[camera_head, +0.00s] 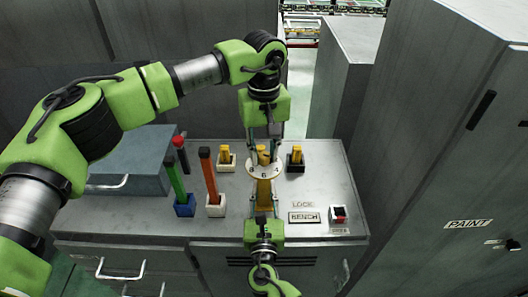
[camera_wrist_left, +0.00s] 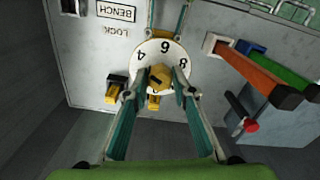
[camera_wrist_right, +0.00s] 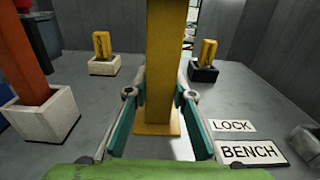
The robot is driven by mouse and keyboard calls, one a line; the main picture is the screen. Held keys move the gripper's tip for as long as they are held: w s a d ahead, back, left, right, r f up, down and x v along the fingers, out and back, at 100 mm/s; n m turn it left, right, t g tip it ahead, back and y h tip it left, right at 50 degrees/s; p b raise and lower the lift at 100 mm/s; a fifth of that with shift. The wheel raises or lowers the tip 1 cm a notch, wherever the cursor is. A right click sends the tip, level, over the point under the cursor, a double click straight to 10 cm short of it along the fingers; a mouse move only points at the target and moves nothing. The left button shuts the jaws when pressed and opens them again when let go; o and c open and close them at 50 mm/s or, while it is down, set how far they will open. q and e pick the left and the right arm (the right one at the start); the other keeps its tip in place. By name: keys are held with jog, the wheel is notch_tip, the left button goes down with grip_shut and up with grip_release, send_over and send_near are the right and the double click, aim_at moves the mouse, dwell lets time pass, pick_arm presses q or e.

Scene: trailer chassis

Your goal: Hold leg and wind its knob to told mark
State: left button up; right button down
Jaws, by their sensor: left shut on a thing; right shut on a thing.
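A yellow leg (camera_head: 263,190) stands upright on the grey bench (camera_head: 120,215). It also shows in the right wrist view (camera_wrist_right: 160,60). A white dial (camera_wrist_left: 152,53) with black numbers, 4, 6 and 8 among them, sits around its top. A yellow knob (camera_wrist_left: 160,77) with a dark mark is above the dial's middle; I cannot tell which number the mark meets. My left gripper (camera_head: 264,157) comes down from above and is shut on the knob. My right gripper (camera_head: 263,207) comes from the front and is shut on the leg below the dial.
Orange (camera_head: 208,175) and green (camera_head: 175,180) bars stand in sockets to the left, by a red-topped lever (camera_head: 180,150). Two short yellow pegs stand in white (camera_head: 226,165) and black (camera_head: 295,165) sockets behind. A red button (camera_head: 339,213) and LOCK and BENCH labels (camera_head: 304,217) are right. Tall cabinets (camera_head: 440,120) close the right side.

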aim_at(263, 154)
pick_arm(q)
jog(key=o, duration=1.1)
jog(key=shift+f, duration=0.3)
jog(key=shift+r, duration=0.2)
notch_tip(263, 154, up, 12)
